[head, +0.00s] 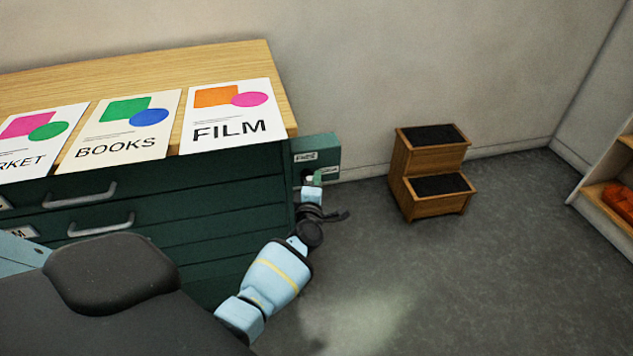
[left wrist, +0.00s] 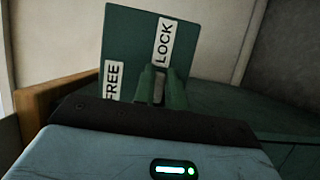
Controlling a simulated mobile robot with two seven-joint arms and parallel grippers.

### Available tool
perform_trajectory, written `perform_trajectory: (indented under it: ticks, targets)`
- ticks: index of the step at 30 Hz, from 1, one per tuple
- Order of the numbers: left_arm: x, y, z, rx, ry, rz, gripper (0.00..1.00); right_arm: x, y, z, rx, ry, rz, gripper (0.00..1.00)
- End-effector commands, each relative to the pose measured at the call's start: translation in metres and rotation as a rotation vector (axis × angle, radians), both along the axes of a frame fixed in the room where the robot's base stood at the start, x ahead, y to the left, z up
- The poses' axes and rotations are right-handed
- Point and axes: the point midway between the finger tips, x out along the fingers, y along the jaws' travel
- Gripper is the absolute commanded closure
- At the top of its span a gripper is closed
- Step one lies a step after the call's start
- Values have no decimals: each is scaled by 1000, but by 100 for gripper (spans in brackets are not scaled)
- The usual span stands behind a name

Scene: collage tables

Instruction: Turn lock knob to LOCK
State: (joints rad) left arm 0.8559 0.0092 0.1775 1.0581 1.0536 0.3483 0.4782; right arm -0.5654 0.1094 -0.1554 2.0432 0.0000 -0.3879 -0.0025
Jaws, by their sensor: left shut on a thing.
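A green lock plate (head: 318,148) stands at the right side of the green drawer cabinet. It fills the upper middle of the left wrist view (left wrist: 130,42), with a FREE label (left wrist: 114,80) at left and a LOCK label (left wrist: 164,42) above my fingers. My left gripper (head: 313,180) is at the plate, its two green fingers (left wrist: 160,88) shut on the lock knob (left wrist: 157,86). Only a grey sliver of the knob shows between the fingers, below the LOCK label. Which label the knob points at, I cannot tell. My right gripper is out of view.
The cabinet (head: 228,222) has a wooden top with FILM (head: 229,133), BOOKS (head: 122,147) and MARKET posters. Drawer handles (head: 100,226) stick out in front. A wooden step stool (head: 412,186) stands by the wall. A shelf is at far right; the floor between is clear.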

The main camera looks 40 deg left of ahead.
Motion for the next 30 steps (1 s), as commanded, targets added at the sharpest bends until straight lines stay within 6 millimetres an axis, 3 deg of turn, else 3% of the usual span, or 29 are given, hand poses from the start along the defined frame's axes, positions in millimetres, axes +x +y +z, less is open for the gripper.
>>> perform_trajectory:
  ticks: [1,2,6,17,30]
  targets:
    - [-1,0,-2,1,4,-1,100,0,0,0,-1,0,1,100]
    - [-1,0,-2,1,4,-1,83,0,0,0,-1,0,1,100]
    - [0,0,-1,1,3,-1,65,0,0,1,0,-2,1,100]
    - [-4,-2,0,0,1,-1,65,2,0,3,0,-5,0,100]
    - [-55,-29,1,-1,0,-1,65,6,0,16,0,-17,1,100]
